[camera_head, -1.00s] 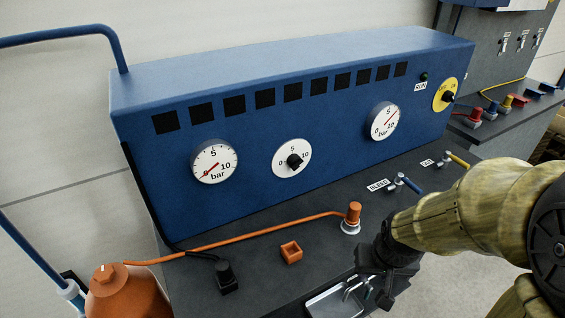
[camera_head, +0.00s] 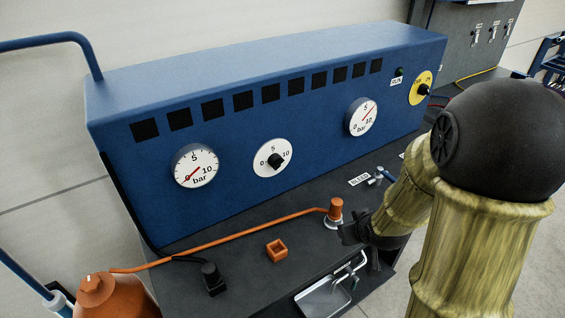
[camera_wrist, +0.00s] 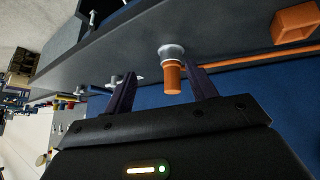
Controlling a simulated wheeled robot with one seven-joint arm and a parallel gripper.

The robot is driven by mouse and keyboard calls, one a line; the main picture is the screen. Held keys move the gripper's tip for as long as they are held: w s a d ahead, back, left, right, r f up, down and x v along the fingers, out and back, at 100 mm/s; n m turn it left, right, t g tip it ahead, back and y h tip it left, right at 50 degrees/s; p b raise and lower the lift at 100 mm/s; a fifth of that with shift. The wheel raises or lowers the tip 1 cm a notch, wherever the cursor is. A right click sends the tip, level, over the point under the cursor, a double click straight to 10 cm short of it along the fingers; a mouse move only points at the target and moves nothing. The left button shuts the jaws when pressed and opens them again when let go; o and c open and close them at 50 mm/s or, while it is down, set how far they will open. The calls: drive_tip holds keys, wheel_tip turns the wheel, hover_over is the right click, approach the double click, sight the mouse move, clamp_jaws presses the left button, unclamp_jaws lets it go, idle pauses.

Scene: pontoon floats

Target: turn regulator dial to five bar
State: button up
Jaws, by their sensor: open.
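The regulator dial (camera_head: 273,157) is a white disc marked 0, 5, 10 with a black knob, on the front of the blue panel. Its exact setting is too small to read. The left gauge (camera_head: 195,166) has its red needle low, near 0. The right gauge (camera_head: 362,118) has its red needle tilted to the upper right. My gripper (camera_head: 352,234) is right of and below the dial, beside the orange fitting (camera_head: 336,212). In the wrist view my gripper (camera_wrist: 163,84) is open and empty, with the orange fitting (camera_wrist: 172,76) showing between its fingers; contact cannot be told.
An orange hose (camera_head: 230,237) runs across the bench from the fitting to an orange bottle (camera_head: 112,298). A small orange box (camera_head: 277,250), a black plug (camera_head: 212,278) and a metal tray (camera_head: 328,298) are at the front.

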sight(281, 165)
drive_tip(key=w+a+r+n+t+y+p, duration=0.3)
drive_tip(key=a+r+n+t+y, duration=0.2)
drive_tip(key=a+y, duration=0.3)
drive_tip(key=t+y, duration=0.1)
drive_tip(key=y, duration=0.1)
drive_tip(key=shift+w+r+t+y, duration=0.15)
drive_tip(key=shift+r+t+y, duration=0.15)
drive_tip(key=shift+y, duration=0.1)
drive_tip(key=shift+w+p, duration=0.1)
drive_tip(key=shift+p, duration=0.2)
drive_tip(key=p+x, duration=0.5)
drive_tip(key=x, duration=1.1)
drive_tip(key=shift+w+a, duration=0.1)
drive_tip(key=shift+a, duration=0.15)
drive_tip(key=shift+w+a+p, duration=0.25)
drive_tip(key=shift+w+p, duration=0.1)
drive_tip(key=shift+c, duration=0.3)
drive_tip(key=c, duration=0.8)
